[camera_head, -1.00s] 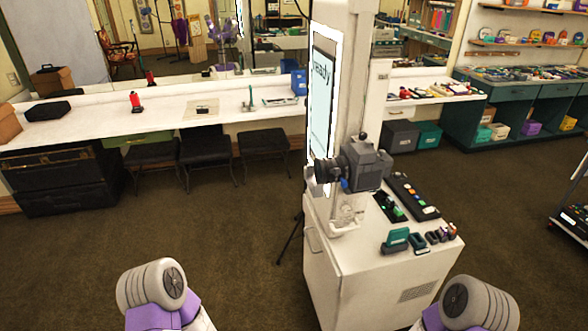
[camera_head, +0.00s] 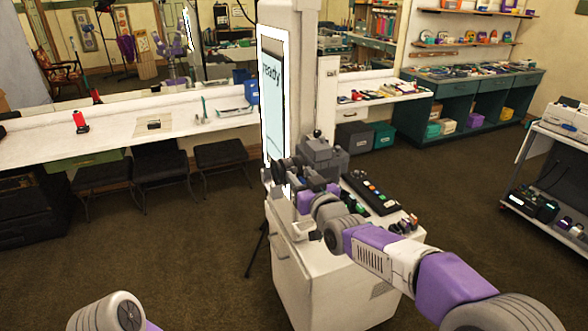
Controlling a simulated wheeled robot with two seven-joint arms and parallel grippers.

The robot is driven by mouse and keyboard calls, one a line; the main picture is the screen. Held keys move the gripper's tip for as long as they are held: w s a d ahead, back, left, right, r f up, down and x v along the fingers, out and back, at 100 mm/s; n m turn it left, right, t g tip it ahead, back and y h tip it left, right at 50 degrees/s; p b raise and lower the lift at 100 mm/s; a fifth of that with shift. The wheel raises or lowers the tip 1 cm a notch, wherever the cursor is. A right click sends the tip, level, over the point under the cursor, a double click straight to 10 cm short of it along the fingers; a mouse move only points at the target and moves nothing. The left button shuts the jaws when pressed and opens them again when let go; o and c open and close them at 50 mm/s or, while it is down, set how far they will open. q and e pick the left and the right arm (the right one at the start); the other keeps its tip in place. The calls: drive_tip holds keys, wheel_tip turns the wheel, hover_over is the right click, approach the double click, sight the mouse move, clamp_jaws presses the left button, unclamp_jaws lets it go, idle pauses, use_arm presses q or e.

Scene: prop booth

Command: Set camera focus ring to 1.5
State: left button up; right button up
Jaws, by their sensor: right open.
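The grey camera (camera_head: 322,155) sits on the white cabinet (camera_head: 305,265), in front of a tall white column with a lit screen. My right arm reaches in from the lower right, and my right gripper (camera_head: 284,172) is at the camera's lens, on its left side. The gripper is open, with its dark fingers close around or beside the lens; I cannot tell whether they touch it. The focus ring and most of the lens are hidden behind the gripper and wrist, and no ring marks can be read. Only part of my left arm shows at bottom left; its gripper is out of view.
The screen (camera_head: 273,98) reads "ready". A dark control panel (camera_head: 370,192) with coloured buttons lies on the cabinet right of the camera. Stools (camera_head: 160,165) stand under the long white counter (camera_head: 45,148). A cart (camera_head: 548,185) stands at right. The brown floor between is open.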

sight(295, 170)
drive_tip(key=x, duration=0.4)
drive_tip(key=shift+w+a+p, duration=0.15)
drive_tip(key=shift+w+p, duration=0.15)
drive_tip(key=shift+w, duration=0.1)
clamp_jaws()
drive_tip(key=shift+f, duration=0.1)
